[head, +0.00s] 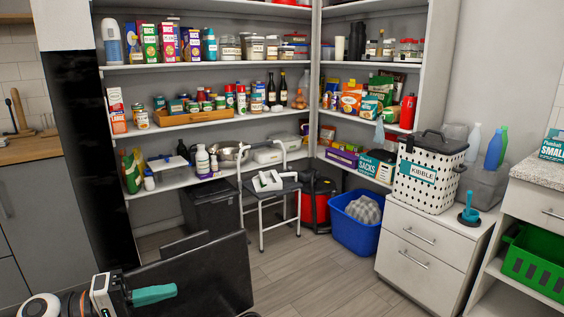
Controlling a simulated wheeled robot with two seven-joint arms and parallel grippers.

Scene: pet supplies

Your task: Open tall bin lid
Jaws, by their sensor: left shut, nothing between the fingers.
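A tall white bin with black dots (430,172) and a "NIBBLE" label stands upright on a white drawer cabinet at the right. Its dark lid (434,141) lies across the top, with a handle over it, and looks closed. My left gripper (170,291) is at the lower left, with teal fingers shut and empty. It is far from the dotted bin, in front of a large dark panel (205,275). I cannot tell whether that panel belongs to another bin. My right gripper is out of view.
The white drawer cabinet (425,243) carries a small teal item (468,213) beside the bin. A blue tub (355,232), a red container (316,206) and a step stool (272,205) stand on the floor. Loaded shelves fill the corner. The middle floor (310,275) is clear.

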